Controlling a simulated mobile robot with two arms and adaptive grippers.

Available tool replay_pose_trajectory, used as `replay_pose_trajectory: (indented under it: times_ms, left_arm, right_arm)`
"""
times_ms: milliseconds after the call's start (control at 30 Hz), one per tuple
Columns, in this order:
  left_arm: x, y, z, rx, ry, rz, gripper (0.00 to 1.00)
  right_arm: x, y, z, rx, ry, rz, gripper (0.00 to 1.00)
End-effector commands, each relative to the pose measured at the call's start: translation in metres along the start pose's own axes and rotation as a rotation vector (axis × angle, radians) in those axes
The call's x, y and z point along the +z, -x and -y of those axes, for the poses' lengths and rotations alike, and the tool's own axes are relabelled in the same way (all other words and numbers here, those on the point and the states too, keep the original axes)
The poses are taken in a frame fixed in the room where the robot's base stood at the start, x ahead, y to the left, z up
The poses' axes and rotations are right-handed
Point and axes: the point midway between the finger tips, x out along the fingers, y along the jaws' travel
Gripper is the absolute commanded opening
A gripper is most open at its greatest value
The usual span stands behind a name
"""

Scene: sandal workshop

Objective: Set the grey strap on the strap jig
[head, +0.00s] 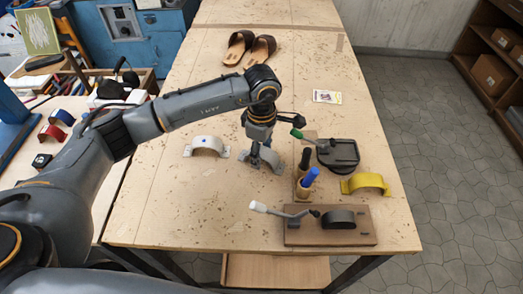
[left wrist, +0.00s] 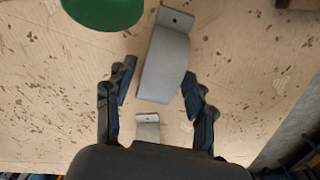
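The grey strap (head: 270,157) is an arch with flat end tabs, standing on the table under my left gripper (head: 262,146). In the left wrist view the grey strap (left wrist: 165,65) lies between the two fingers of my left gripper (left wrist: 157,78). The fingers are spread, with a gap visible on each side of the strap. The gripper partly hides the strap in the head view. What looks like the strap jig is a wooden board (head: 300,239) at the front with a dark rounded block (head: 338,219) and a white-knobbed lever (head: 259,207). My right gripper is not in view.
A white strap (head: 206,146) stands left of the grey one, a yellow strap (head: 366,184) at the right. A dark device (head: 343,155) with a green-knobbed lever (head: 297,134) and a holder with handles (head: 302,192) stand close by. Sandals (head: 239,46) lie at the back.

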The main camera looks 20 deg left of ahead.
Motion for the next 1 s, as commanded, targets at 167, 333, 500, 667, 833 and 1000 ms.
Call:
replay_pose_trajectory:
  times_ms: [167,333,500,667,833,1000]
  left_arm:
    - [0.000,0.000,0.000,0.000,0.000,0.000,0.58]
    - [0.000,0.004,0.000,0.000,0.000,0.000,0.58]
    - [0.000,0.022,-0.002,0.007,-0.001,0.001,0.58]
    - [0.000,0.057,-0.002,0.007,-0.001,0.001,0.58]
    - [0.000,0.092,-0.001,0.006,0.000,0.000,0.58]
    - [0.000,0.115,-0.001,0.002,0.000,0.000,0.58]
  right_arm:
    - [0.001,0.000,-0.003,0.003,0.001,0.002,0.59]
    - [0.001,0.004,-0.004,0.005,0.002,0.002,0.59]
    - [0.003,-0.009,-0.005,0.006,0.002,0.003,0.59]
    - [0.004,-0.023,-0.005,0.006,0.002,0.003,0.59]
    - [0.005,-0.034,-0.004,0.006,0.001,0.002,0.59]
    - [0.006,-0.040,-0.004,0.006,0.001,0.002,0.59]
